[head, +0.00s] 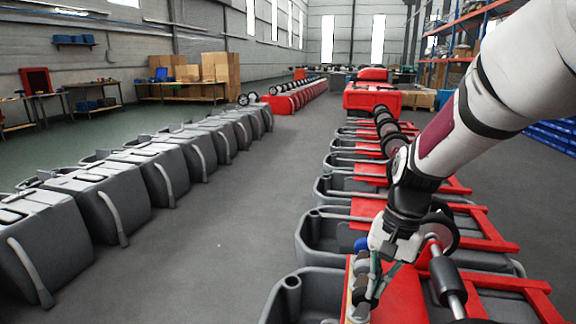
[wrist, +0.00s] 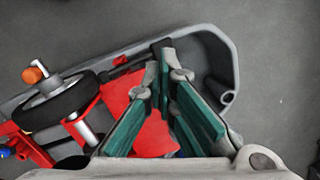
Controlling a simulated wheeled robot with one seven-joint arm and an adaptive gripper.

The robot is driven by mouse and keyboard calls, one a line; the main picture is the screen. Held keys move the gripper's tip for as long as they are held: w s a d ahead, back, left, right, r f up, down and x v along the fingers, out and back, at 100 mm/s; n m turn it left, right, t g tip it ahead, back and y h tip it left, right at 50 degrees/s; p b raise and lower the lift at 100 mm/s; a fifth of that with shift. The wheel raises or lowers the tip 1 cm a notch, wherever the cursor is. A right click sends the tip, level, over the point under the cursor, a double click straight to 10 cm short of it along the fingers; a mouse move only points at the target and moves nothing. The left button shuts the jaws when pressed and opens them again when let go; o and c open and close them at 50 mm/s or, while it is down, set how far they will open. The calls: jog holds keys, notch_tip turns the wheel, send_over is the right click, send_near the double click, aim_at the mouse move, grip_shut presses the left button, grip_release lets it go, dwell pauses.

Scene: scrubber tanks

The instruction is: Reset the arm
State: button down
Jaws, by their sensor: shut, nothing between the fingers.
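My arm (head: 450,135) reaches down from the upper right in the head view. My gripper (head: 362,298) points down over the nearest grey tank with red parts (head: 285,295). In the wrist view, the green-padded fingers of my gripper (wrist: 162,72) come together at the tips and hold nothing. Below them is a red panel (wrist: 122,92) inside the grey tank (wrist: 222,60). I cannot tell whether the fingertips touch anything.
A row of tanks with red frames runs away on the right. A row of grey tanks (head: 125,195) stands on the left. The grey aisle floor (head: 235,230) between them is clear. A black wheel (wrist: 52,102) sits beside the red panel. Cardboard boxes (head: 220,68) stand at the back.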

jog(key=s+r+n, duration=0.4)
jog(key=s+r, duration=0.5)
jog(key=s, duration=0.5)
jog(key=s+d+n+t+h, duration=0.1)
jog(key=s+d+n+h, duration=0.15)
jog(key=s, duration=1.25)
notch_tip(320, 180, up, 26)
jog(key=t+p, duration=0.3)
jog(key=p, duration=2)
jog(key=shift+a+f+t+p, duration=0.2)
jog(key=shift+a+t+p, duration=0.1)
jog(key=shift+t, duration=0.1)
